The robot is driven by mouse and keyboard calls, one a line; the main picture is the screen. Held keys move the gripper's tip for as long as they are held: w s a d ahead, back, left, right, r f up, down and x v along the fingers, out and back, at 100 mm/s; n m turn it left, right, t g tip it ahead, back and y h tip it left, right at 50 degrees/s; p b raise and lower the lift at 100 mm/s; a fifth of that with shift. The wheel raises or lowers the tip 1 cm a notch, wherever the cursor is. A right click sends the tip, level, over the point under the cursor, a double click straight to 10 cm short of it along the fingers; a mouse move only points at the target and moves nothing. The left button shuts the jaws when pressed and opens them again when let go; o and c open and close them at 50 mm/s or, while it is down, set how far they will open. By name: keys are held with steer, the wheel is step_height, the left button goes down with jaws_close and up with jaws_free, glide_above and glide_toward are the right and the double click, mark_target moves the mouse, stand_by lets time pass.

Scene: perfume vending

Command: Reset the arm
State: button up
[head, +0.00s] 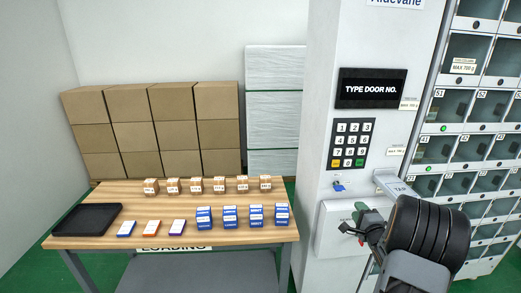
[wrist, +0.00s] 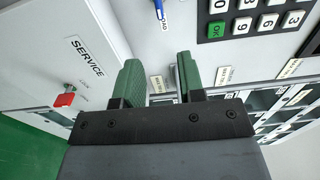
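My gripper (head: 364,218) is in front of the white vending machine (head: 328,130), below its keypad, at the right of the head view. In the wrist view, the two green fingers of my gripper (wrist: 154,82) stand apart with nothing between them. The keypad (wrist: 258,14) is at the top right of the wrist view, with its green OK key showing. The service panel (wrist: 75,55) is at the left of the wrist view, with a red key or knob (wrist: 64,99) in its lock. My gripper partly covers this panel in the head view.
A wooden table (head: 190,236) at the left holds a black tray (head: 86,219), small boxes (head: 196,186) and blue boxes (head: 229,216). Cardboard boxes (head: 170,120) are stacked behind it. Door compartments (head: 455,150) fill the right side. A blue key (head: 339,186) sits below the keypad.

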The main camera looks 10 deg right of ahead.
steer(key=s+f+n+g+h, duration=0.2)
steer(key=s+f+n+g, duration=0.55)
steer(key=f+g, duration=0.2)
steer(key=s+a+r+n+g+y, duration=0.1)
steer(key=s+a+r+n, duration=0.3)
steer(key=a, duration=0.6)
steer(key=s+a+r+n+g+y, duration=0.2)
steer(key=s+a+r+n, duration=0.2)
steer(key=a, duration=0.6)
steer(key=s+a+r+n+g+y, duration=0.1)
steer(key=s+a+r+n, duration=0.3)
steer(key=a+r, duration=0.3)
steer(key=s+a, duration=0.1)
steer(key=a, duration=0.3)
steer(key=shift+r+y, duration=0.3)
steer(key=shift+s, duration=0.1)
